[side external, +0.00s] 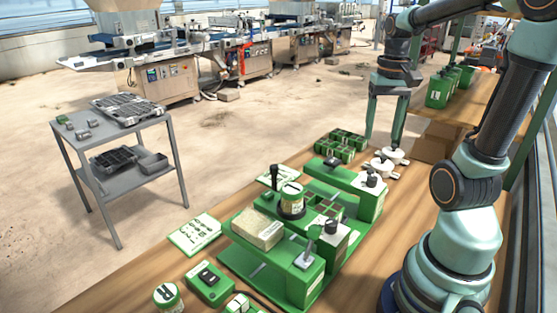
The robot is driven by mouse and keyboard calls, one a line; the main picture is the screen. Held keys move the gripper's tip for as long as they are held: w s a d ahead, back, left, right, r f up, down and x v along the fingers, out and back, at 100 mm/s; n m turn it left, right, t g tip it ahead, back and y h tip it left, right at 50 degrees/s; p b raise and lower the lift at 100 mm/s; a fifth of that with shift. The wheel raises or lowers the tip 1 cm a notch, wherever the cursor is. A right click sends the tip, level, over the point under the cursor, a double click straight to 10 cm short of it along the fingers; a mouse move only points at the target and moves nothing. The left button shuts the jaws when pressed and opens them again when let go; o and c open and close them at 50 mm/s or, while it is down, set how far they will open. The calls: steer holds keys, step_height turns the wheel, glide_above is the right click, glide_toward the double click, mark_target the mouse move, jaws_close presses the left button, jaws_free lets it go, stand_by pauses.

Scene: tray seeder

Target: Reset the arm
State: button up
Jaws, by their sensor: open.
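My gripper (385,142) hangs from my arm at the upper right, with its two long fingers pointing down and spread apart. It is open and nothing shows between the fingers. Its tips are above the far part of the wooden bench, near the white knobbed pieces (388,160) and right of the green cell trays (342,146). I cannot tell whether a fingertip touches a white piece. The green tray seeder (335,222) stands on the bench nearer the camera, with a jar (291,198), a beige block (257,229) and a black lever (274,178) on it.
A green box with a dark switch (209,283), a labelled jar (167,296) and a printed card (195,235) lie at the near left of the bench (165,250). A grey cart (115,136) stands apart on the floor.

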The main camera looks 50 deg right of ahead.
steer(key=w+a+n+t, duration=0.2)
steer(key=a+n, duration=0.3)
steer(key=a, duration=0.5)
steer(key=w+a+r+n+t, duration=0.1)
steer(key=w+a+n+t, duration=0.2)
steer(key=a, duration=0.7)
steer(key=shift+w+r+n+t, duration=0.3)
steer(key=shift+w+n, duration=0.45)
steer(key=shift+n, duration=0.25)
